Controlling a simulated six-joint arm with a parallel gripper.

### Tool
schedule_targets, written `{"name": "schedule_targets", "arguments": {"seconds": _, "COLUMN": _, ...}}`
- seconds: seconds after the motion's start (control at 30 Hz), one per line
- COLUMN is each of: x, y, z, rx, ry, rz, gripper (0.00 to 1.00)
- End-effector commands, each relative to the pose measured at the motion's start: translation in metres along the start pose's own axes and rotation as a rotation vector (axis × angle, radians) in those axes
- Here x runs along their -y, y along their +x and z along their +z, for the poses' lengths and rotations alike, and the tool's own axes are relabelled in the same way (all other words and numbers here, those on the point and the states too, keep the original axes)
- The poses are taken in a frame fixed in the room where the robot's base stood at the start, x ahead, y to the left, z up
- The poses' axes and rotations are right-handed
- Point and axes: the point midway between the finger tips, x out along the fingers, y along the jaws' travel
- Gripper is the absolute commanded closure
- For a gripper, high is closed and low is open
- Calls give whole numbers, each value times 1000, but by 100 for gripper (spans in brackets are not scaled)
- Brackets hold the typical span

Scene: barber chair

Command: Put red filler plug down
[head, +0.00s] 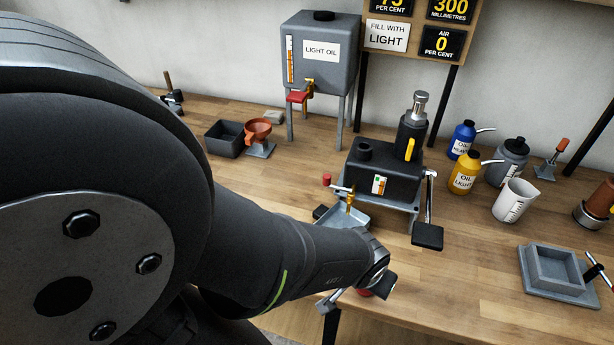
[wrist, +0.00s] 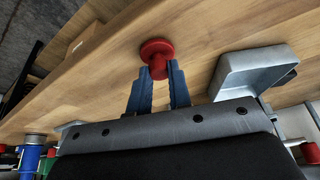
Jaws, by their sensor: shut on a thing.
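The red filler plug (wrist: 157,50) is between the blue fingertips of my gripper (wrist: 158,70) in the wrist view, its round flange facing the wooden bench top. My gripper is shut on it. In the head view my own arm hides most of the gripper; a bit of red (head: 365,293) shows below the wrist, near the bench's front edge. I cannot tell whether the plug touches the wood. The black pump unit (head: 378,182) stands beyond my wrist, with a grey drip tray (head: 342,217) in front.
A grey metal tray-like part (wrist: 262,62) is close to the right finger in the wrist view. A black pedal (head: 427,236) and a grey square dish (head: 553,268) lie to the right. Oil cans (head: 465,178) and a jug (head: 514,201) stand behind. Bench between pedal and dish is clear.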

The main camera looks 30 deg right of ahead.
Motion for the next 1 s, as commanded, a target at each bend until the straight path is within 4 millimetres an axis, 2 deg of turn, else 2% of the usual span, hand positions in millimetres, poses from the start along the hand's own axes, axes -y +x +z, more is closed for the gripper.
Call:
{"name": "schedule_targets", "arguments": {"seconds": 0.37, "x": 0, "y": 3, "z": 2, "rx": 2, "ry": 0, "rz": -1, "gripper": 100}}
{"name": "schedule_targets", "arguments": {"seconds": 0.4, "x": 0, "y": 4, "z": 2, "rx": 1, "ry": 0, "rz": -1, "gripper": 78}}
{"name": "schedule_targets", "arguments": {"seconds": 0.5, "x": 0, "y": 3, "z": 2, "rx": 1, "ry": 0, "rz": -1, "gripper": 60}}
{"name": "schedule_targets", "arguments": {"seconds": 0.83, "x": 0, "y": 2, "z": 1, "rx": 0, "ry": 0, "rz": 0, "gripper": 60}}
{"name": "schedule_targets", "arguments": {"seconds": 1.0, "x": 0, "y": -8, "z": -1, "rx": -3, "ry": 0, "rz": 0, "gripper": 60}}
